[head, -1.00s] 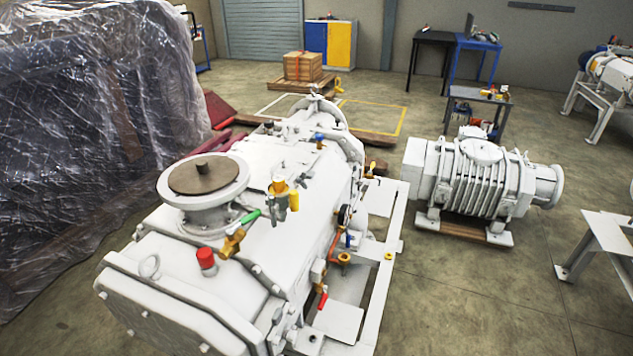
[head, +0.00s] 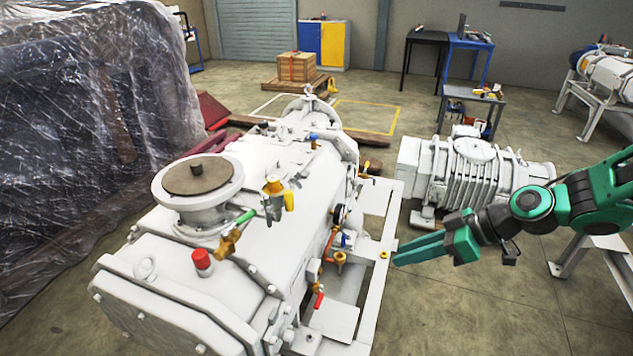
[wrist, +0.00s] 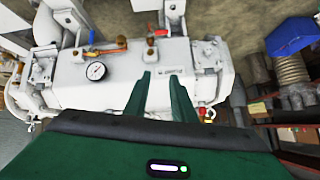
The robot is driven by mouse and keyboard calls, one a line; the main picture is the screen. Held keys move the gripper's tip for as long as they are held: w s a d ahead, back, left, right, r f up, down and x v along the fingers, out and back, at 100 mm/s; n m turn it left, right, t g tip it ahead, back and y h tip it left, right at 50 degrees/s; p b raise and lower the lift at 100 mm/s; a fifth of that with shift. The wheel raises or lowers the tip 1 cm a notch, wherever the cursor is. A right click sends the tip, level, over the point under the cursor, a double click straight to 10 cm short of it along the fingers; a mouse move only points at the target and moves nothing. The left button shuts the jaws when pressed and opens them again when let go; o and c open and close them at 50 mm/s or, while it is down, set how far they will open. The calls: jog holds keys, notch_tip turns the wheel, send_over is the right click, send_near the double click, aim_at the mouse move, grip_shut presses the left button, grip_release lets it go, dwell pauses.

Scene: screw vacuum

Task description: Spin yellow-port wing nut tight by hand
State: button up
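The large white vacuum pump (head: 265,250) fills the middle of the head view. On its top stands a brass-and-grey fitting (head: 273,187) with a yellow part (head: 289,200) at its right side. A small yellow ring (head: 384,254) sits on the white frame at the pump's right. I cannot make out a wing nut for certain. My gripper (head: 396,256) is right of the pump, its fingers pointing left close to that ring in the picture; I cannot tell whether they touch. In the wrist view my gripper (wrist: 160,75) shows two green fingers with an empty gap.
A green-handled brass valve (head: 230,238) and a red cap (head: 202,262) stand on the pump's top. Red-handled fittings (head: 319,299) stick out from its side. A second white machine (head: 470,180) stands behind my arm. Bare floor lies at the lower right.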

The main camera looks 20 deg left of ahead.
jog(key=a+r+n+y, duration=0.2)
jog(key=a+r+y, duration=0.2)
jog(key=a, duration=0.4)
jog(key=n+t+y, duration=0.1)
jog(key=n+y, duration=0.1)
jog(key=y, duration=0.2)
send_near(298, 180)
jog(key=w+a, duration=0.1)
jog(key=a, duration=0.6)
jog(key=shift+f, duration=0.15)
jog(key=shift+c, duration=0.2)
grip_shut()
